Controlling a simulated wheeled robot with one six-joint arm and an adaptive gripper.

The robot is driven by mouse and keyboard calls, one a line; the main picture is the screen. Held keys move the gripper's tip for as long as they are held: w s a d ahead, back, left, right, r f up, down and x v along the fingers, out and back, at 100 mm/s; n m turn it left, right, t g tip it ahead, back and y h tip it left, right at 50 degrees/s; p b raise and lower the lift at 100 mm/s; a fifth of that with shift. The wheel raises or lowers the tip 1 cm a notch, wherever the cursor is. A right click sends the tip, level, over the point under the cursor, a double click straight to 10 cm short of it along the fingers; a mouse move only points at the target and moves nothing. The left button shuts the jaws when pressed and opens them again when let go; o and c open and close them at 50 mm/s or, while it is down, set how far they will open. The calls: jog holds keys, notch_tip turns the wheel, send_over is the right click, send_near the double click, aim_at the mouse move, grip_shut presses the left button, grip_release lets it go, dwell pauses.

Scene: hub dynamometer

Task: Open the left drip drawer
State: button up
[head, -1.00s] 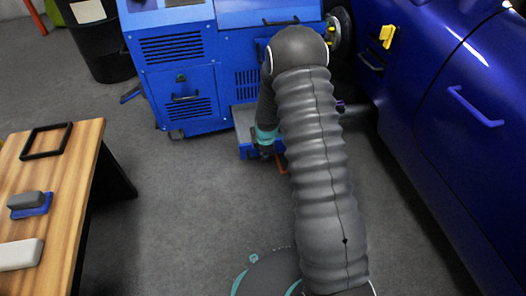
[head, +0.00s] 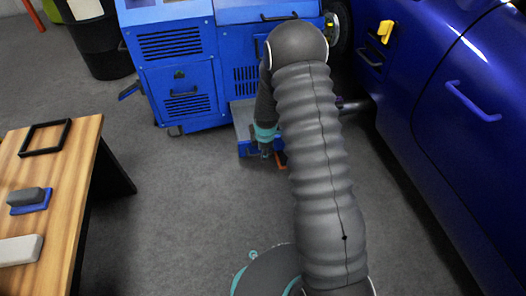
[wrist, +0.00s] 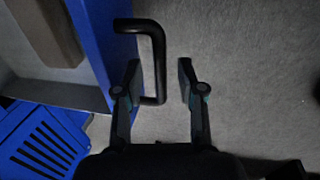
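A low blue unit with a grey top (head: 242,112) juts from the foot of the blue machine. Its blue front (head: 243,149) is partly hidden by my arm. In the wrist view, a blue panel (wrist: 103,50) carries a black bar handle (wrist: 160,65). My gripper (wrist: 158,80) is open at this handle, with one finger on each side of the bar. The left finger overlaps the handle's loop in the picture; the right finger is on its outer side, apart from the bar. In the head view, my gripper (head: 265,152) is small and dark beside the blue front.
The blue machine (head: 180,70) has a latched, handled panel on its left. A blue car (head: 440,110) stands at the right. A wooden table (head: 60,190) is at the left, a black bin (head: 97,45) behind. Grey floor (head: 190,200) between is clear.

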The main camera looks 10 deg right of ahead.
notch_tip(320, 180, up, 12)
jog(key=s, duration=0.2)
jog(key=shift+s+f, duration=0.15)
dwell(0.6)
jog(key=s+r+m+g, duration=0.2)
jog(key=s+r+m, duration=0.2)
jog(key=s+m, duration=0.6)
jog(key=s+r+m+t+p, duration=0.1)
jog(key=s+r+m+p, duration=0.1)
jog(key=s+r, duration=0.5)
jog(key=s+r+m+t+p, duration=0.2)
jog(key=s+r, duration=0.5)
jog(key=r, duration=0.6)
jog(key=s+r+m+t+p, duration=0.2)
jog(key=s+r+m, duration=0.2)
jog(key=s+r, duration=0.3)
notch_tip(320, 180, up, 4)
jog(key=shift+s+a+f+p, duration=0.15)
jog(key=shift+s+a+p, duration=0.05)
jog(key=shift+a+p, duration=0.2)
